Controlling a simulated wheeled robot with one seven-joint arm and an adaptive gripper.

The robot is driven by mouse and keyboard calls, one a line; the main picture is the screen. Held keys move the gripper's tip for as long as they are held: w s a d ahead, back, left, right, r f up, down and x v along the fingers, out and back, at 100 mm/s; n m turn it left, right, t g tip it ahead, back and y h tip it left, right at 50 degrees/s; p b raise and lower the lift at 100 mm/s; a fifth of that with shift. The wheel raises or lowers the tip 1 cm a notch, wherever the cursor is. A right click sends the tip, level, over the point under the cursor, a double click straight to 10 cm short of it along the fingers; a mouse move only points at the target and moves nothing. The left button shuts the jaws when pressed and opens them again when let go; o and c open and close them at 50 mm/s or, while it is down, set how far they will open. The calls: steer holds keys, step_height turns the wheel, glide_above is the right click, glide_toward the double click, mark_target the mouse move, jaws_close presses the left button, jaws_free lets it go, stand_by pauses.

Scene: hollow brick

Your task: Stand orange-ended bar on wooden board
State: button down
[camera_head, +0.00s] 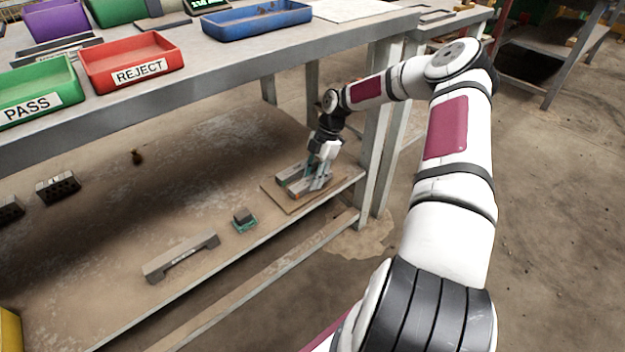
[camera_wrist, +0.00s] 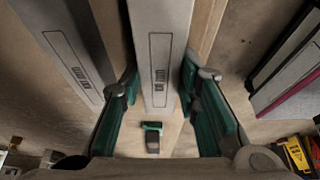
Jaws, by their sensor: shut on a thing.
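My gripper (camera_head: 318,182) is low over the wooden board (camera_head: 276,196) at the right end of the lower shelf. In the wrist view, my gripper (camera_wrist: 160,85) has its teal fingers on both sides of a long grey bar (camera_wrist: 161,35) with an outlined marking, and is shut on it. A second grey bar (camera_wrist: 62,38) with a similar marking lies alongside to the left. In the head view, the bars (camera_head: 290,178) are partly hidden by my gripper.
A small dark block on a green base (camera_head: 244,220) and a long grey handle-shaped piece (camera_head: 181,258) lie on the shelf left of the board. Dark hollow bricks (camera_head: 58,188) lie farther left. The tabletop above holds trays, including a red one (camera_head: 130,62). A table leg (camera_head: 375,150) stands close right.

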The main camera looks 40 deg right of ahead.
steer(key=c, duration=1.2)
jaws_free()
steer(key=shift+p+v, duration=1.7)
steer(key=shift+v, duration=2.15)
